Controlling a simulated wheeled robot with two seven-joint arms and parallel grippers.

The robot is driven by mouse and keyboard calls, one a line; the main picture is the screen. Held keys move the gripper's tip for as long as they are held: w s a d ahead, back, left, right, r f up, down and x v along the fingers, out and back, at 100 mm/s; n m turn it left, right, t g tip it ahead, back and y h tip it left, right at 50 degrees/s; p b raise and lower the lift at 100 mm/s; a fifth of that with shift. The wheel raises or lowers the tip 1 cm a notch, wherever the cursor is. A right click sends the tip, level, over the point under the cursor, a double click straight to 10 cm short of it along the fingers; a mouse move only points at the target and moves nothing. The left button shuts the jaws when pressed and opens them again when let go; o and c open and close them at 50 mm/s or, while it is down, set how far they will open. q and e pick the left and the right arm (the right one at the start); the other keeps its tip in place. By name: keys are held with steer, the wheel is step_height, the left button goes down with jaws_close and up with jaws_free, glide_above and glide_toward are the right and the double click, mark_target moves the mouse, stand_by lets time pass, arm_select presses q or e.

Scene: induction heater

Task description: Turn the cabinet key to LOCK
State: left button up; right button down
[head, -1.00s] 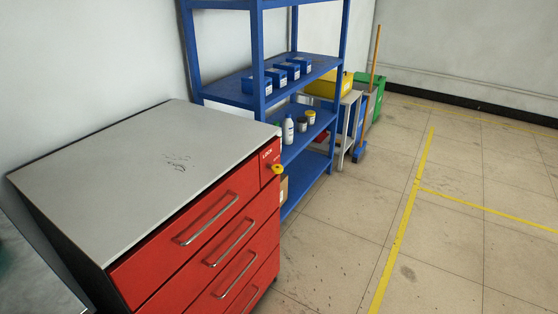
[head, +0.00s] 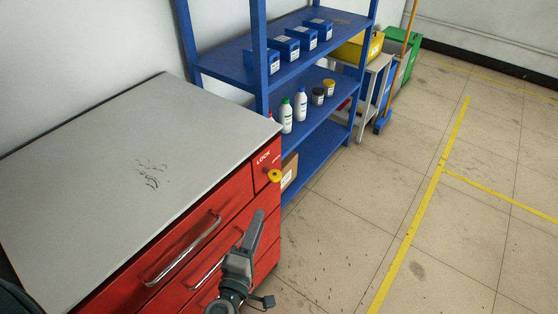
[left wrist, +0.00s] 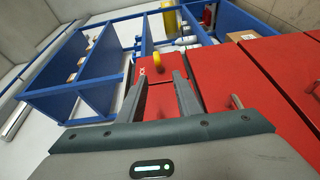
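The red cabinet (head: 205,240) stands at the left with a grey top. Its yellow key (head: 274,176) sits on a small red panel at the upper right corner of its front, below the word LOCK (head: 263,158). My left gripper (head: 254,232) is in front of the drawers, below the key and apart from it. In the left wrist view the gripper (left wrist: 160,85) is open with nothing between its fingers, and the yellow key (left wrist: 157,62) shows beyond the fingertips, between them. The key's exact angle is too small to tell. My right gripper is not in view.
Drawer handles (head: 182,250) stick out from the cabinet front near my left gripper. A blue shelf (head: 325,140) with bottles and blue boxes stands behind the cabinet. A cardboard box (head: 289,172) is on its low shelf. The floor (head: 350,220) to the right is clear.

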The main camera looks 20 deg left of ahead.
mark_target(272, 181)
arm_select(q)
steer(key=shift+w+a+r+n, duration=0.1)
steer(key=shift+w+r+n, duration=0.1)
steer(key=shift+r+n, duration=0.15)
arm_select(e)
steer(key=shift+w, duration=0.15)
arm_select(q)
steer(key=shift+s, duration=0.1)
